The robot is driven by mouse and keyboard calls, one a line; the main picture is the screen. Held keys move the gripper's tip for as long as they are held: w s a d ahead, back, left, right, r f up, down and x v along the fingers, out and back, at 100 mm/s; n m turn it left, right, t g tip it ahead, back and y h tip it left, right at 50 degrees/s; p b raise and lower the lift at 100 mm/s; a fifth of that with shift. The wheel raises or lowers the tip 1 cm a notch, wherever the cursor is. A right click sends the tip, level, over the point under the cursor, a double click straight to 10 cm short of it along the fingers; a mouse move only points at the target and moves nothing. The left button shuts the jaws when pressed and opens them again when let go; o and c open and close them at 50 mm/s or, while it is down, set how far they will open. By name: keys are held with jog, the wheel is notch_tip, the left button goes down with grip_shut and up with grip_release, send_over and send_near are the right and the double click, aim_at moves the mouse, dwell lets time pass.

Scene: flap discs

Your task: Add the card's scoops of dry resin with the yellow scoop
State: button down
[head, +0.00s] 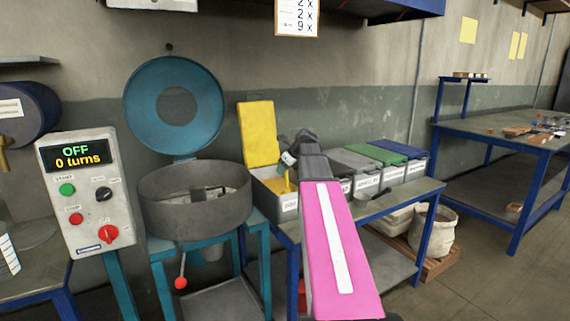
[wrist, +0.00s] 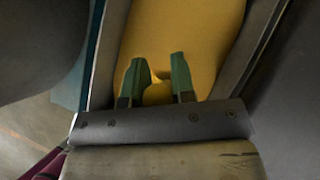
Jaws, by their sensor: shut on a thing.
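My gripper (head: 288,161) is over the open bin (head: 285,206) with the raised yellow lid. In the wrist view its two green fingers (wrist: 158,64) are shut on the yellow scoop (wrist: 157,93), whose rounded yellow part shows between them. In the head view the scoop (head: 287,182) points down into the bin. Yellow dry resin (head: 272,185) lies in the bin and fills much of the wrist view. Whether the scoop holds any resin cannot be seen. The card (head: 297,17) on the wall shows "2 x", "2 x" and "9 x"; its top is cut off.
The grey mixer bowl (head: 195,214) with its raised teal lid (head: 145,95) stands left of the bin. The control box (head: 83,215) reads "OFF, 0 turns". Closed grey, green and blue lidded bins (head: 390,152) stand to the right, partly behind my arm.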

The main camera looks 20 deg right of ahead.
jog(key=w+a+f, duration=0.2)
jog(key=w+a, duration=0.1)
jog(key=w, duration=0.2)
jog(key=s+d+t, duration=0.1)
jog(key=s+d, duration=0.2)
jog(key=s, duration=0.2)
jog(key=shift+w+a+t+y, duration=0.65)
jog(key=shift+w+a, duration=0.4)
jog(key=shift+w, duration=0.9)
jog(key=s+r+t, duration=0.1)
jog(key=r, duration=0.2)
jog(key=s+d+r+t+y, duration=0.1)
jog(key=s+r, duration=0.1)
jog(key=r, duration=0.2)
jog(key=s+d+r+t+y, duration=0.1)
jog(key=r+t, duration=0.1)
jog(key=r, duration=0.2)
jog(key=shift+s+d+r+n+y, duration=0.15)
jog(key=shift+s+r+n+y, duration=0.05)
jog(key=shift+s+n+y, duration=0.1)
jog(key=shift+s+d+r+t+y, duration=0.35)
jog(key=shift+s+d+r+t, duration=0.15)
jog(key=shift+s+t, duration=0.25)
